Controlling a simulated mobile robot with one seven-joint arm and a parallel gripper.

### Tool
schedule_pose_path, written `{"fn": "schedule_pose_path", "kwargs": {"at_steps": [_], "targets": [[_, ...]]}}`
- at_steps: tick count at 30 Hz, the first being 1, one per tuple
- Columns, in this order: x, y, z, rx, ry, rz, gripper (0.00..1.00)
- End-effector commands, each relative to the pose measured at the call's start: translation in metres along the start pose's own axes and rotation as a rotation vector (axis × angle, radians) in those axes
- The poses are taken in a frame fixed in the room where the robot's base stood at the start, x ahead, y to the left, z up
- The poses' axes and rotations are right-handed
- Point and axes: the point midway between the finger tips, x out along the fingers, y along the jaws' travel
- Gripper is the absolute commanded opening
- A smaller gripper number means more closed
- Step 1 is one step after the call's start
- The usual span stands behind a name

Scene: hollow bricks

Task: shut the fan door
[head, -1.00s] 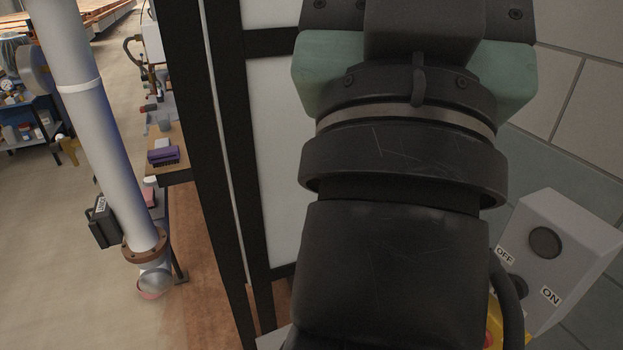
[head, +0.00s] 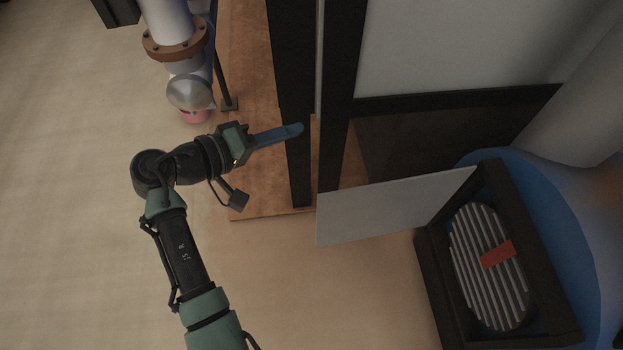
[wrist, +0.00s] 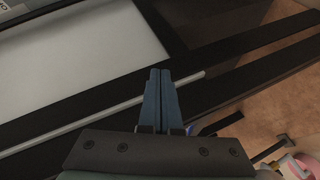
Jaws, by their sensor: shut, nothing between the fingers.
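The fan unit is a dark square housing (head: 441,290) at the lower right of the head view. Its round face has pale slats (head: 478,290) and a red patch (head: 497,255). A flat pale panel, which looks like the fan door (head: 385,212), stands out leftward from the housing's upper edge, apart from the slatted face. My gripper (head: 299,129) is shut and empty, left of and above the panel, its fingers overlapping a black post in the picture. In the wrist view the blue fingers (wrist: 160,72) lie together over a black frame and pale edge.
A black post (head: 292,90) and a framed pale panel (head: 440,45) stand close beyond my gripper. A white pipe with a brown flange (head: 176,38) is at the upper left. A blue round body (head: 555,220) stands behind the fan. The floor at lower centre is clear.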

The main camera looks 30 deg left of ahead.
Motion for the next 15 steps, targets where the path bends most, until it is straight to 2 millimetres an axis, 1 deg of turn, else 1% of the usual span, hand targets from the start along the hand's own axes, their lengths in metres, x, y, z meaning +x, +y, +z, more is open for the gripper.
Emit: {"fn": "schedule_pose_path", "kwargs": {"at_steps": [1, 3, 6, 10, 13, 15], "targets": [[-0.003, -0.047, 0.021, -0.078, -0.012, 0.042, 0.00], [-0.011, -0.076, 0.039, -0.159, -0.029, 0.109, 0.00], [-0.024, -0.105, 0.059, -0.246, -0.036, 0.197, 0.00], [-0.036, -0.125, 0.074, -0.310, -0.034, 0.279, 0.00], [-0.041, -0.130, 0.080, -0.332, -0.034, 0.312, 0.00], [-0.039, -0.130, 0.081, -0.338, -0.034, 0.321, 0.00]]}}
